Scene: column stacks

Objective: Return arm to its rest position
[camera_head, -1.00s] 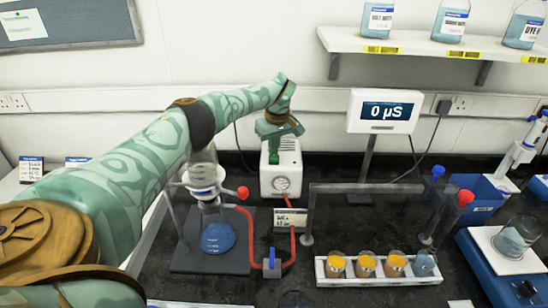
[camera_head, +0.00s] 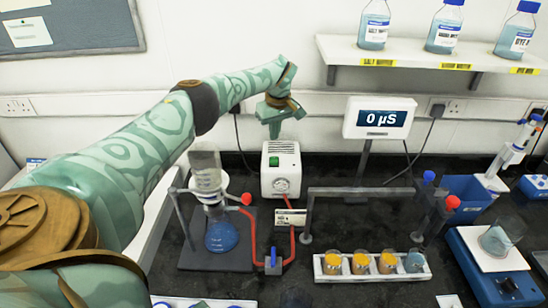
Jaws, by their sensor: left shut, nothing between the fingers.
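My left arm (camera_head: 150,140) comes in from the left and reaches over the bench. My left gripper (camera_head: 275,132) points down, shut and empty. In the picture it is just above the white box (camera_head: 293,168), apart from its green switch (camera_head: 273,161). The box has a round gauge on its front. My right gripper is not in view.
A white rack (camera_head: 340,277) holds several small cups. A meter (camera_head: 380,118) reads 0 µS. A shelf (camera_head: 420,54) with blue bottles hangs at upper right.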

